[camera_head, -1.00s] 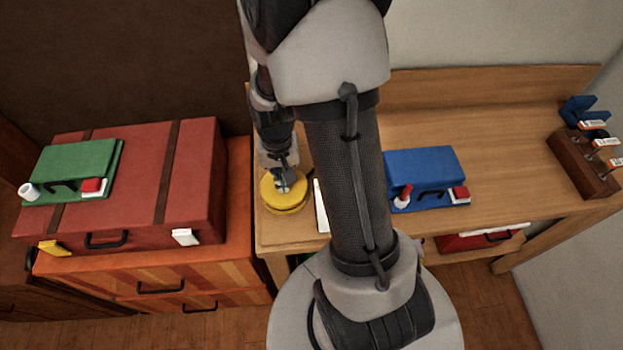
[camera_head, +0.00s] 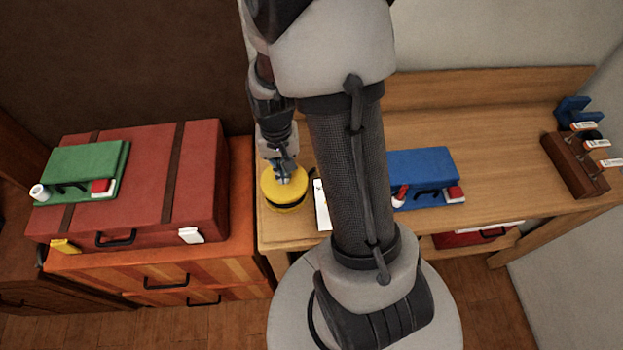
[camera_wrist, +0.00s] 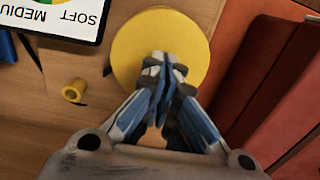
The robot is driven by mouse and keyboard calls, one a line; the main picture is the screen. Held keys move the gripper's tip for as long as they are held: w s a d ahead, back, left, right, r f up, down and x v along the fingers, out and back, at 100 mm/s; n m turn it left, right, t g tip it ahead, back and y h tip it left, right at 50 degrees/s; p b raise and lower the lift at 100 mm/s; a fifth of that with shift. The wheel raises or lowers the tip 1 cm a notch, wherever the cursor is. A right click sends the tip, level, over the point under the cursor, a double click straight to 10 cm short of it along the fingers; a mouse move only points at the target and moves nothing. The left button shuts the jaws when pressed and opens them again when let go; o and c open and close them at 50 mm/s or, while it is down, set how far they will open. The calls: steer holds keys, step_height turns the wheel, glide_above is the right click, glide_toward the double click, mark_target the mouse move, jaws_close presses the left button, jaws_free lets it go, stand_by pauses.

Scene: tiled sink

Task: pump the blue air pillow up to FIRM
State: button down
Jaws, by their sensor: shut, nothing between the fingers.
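The blue air pillow (camera_head: 424,168) lies on the wooden bench, its left part hidden behind my arm. A red stopper-like piece (camera_head: 400,195) and a red-and-white piece (camera_head: 455,194) sit at its front. The round yellow foot-style pump (camera_head: 285,199) stands at the bench's left end, a dark band showing below its top. My gripper (camera_head: 288,170) is shut and empty, pointing down over the pump. In the wrist view, the gripper (camera_wrist: 164,65) overlaps the yellow top (camera_wrist: 128,40); I cannot tell whether it touches. A gauge card (camera_wrist: 60,28) reads SOFT and MEDIU; its pointer is out of sight.
A short yellow nozzle (camera_wrist: 75,90) is beside the pump. A red suitcase (camera_head: 150,190) with a green pillow (camera_head: 85,162) stands on the striped chest at left. A wooden rack (camera_head: 575,165) is at the bench's right. The bench's right middle is clear.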

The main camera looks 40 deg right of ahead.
steer(key=shift+f, duration=0.1)
steer(key=shift+f+b, duration=1.6)
steer(key=shift+f, duration=0.35)
steer(key=shift+f+b, duration=0.6)
steer(key=shift+f, duration=0.15)
step_height(320, 180, up, 6)
steer(key=p, duration=0.4)
steer(key=shift+f, duration=0.2)
steer(key=shift+f+b, duration=1.35)
steer(key=shift+f, duration=0.85)
steer(key=shift+r+p, duration=1.65)
steer(key=shift+r, duration=0.55)
